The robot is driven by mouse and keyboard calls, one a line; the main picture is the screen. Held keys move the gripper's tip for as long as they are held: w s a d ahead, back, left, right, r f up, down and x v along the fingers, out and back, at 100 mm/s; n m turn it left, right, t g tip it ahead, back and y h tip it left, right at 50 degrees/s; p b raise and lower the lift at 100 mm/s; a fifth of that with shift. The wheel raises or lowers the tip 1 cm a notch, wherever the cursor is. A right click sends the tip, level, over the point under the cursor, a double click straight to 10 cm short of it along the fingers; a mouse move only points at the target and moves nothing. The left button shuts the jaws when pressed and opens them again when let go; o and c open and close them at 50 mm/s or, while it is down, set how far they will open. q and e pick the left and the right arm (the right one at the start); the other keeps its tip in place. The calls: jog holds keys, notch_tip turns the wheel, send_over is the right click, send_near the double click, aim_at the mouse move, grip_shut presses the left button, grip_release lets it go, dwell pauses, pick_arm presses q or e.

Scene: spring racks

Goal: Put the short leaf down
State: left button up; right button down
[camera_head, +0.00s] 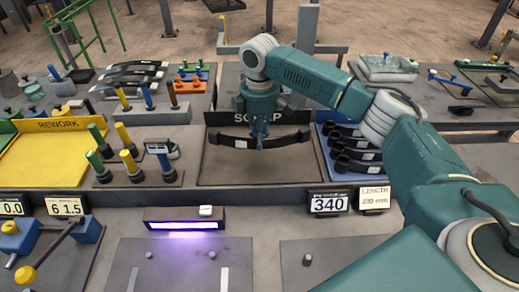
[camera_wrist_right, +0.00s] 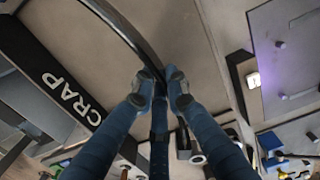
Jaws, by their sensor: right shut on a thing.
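The short leaf is a dark, slightly curved bar (camera_head: 288,142) at the scrap tray (camera_head: 245,172), close to its lettered back wall. My right gripper (camera_head: 262,134) comes down from above and is shut on the leaf near its middle. In the right wrist view, the two fingertips (camera_wrist_right: 160,88) pinch the leaf (camera_wrist_right: 122,30), which runs past them on both sides. Whether the leaf touches the tray floor or hangs just above it, I cannot tell. My left gripper is not in view.
A yellow REWORK tray (camera_head: 50,160) lies left, with several colour-handled tools (camera_head: 128,160) between. A blue rack of dark leaves (camera_head: 355,155) stands close on the right. The 340 display (camera_head: 328,204) and a lit purple bar (camera_head: 184,225) are in front. The tray's front floor is clear.

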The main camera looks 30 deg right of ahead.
aim_at(259, 162)
notch_tip(259, 162, down, 2)
jog(key=shift+w, duration=0.1)
notch_tip(259, 162, down, 3)
jog(key=shift+f+p, duration=0.1)
jog(key=shift+p, duration=0.55)
jog(key=shift+f, duration=0.4)
jog(key=c, duration=1.8)
grip_release()
jog(key=shift+f, duration=0.2)
jog(key=shift+r, duration=0.15)
